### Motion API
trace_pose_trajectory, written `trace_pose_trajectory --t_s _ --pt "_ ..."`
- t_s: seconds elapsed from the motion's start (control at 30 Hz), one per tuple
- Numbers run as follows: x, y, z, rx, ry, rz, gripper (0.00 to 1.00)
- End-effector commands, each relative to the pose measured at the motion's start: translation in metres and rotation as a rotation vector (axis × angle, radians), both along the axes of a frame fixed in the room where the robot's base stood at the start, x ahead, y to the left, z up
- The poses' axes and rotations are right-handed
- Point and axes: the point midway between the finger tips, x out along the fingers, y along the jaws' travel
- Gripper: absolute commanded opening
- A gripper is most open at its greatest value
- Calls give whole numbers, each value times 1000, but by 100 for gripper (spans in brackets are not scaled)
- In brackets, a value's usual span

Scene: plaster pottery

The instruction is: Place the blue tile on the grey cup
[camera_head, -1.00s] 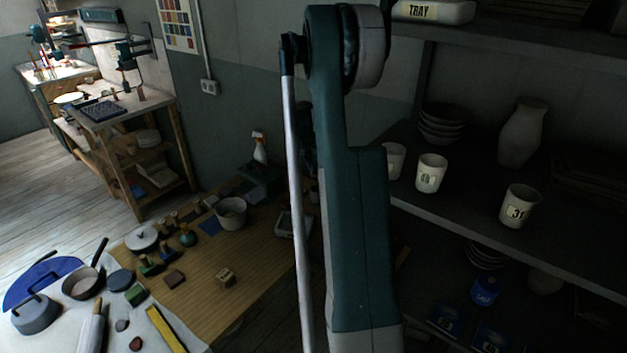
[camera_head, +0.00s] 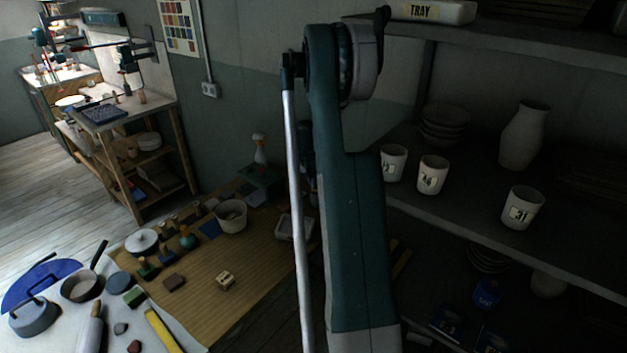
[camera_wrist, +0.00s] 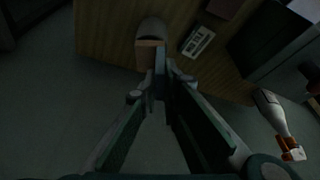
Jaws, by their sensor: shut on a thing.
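In the wrist view my gripper (camera_wrist: 160,85) is shut on a thin blue-grey slab (camera_wrist: 160,66), seen nearly edge-on, which looks like the blue tile. Just beyond it is a greyish rounded thing (camera_wrist: 152,29), perhaps the grey cup, with a tan block-like patch below it. I cannot tell whether the slab touches either one. In the head view a greyish cup-like pot (camera_head: 231,216) stands upright on the mat. The gripper and what it holds are hidden behind my arm there.
A spray bottle (camera_head: 259,150) stands at the back. Numbered white cups, one marked 31 (camera_head: 522,208), and a vase (camera_head: 524,137) stand on the right shelf.

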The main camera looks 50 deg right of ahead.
Motion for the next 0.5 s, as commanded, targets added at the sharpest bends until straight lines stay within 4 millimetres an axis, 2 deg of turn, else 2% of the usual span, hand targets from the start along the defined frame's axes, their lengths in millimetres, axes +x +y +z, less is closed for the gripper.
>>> trace_pose_trajectory --t_s 0.13,0.5 --pt "0 0 -10 0 0 0 0" --pt "0 0 -12 0 0 0 0"
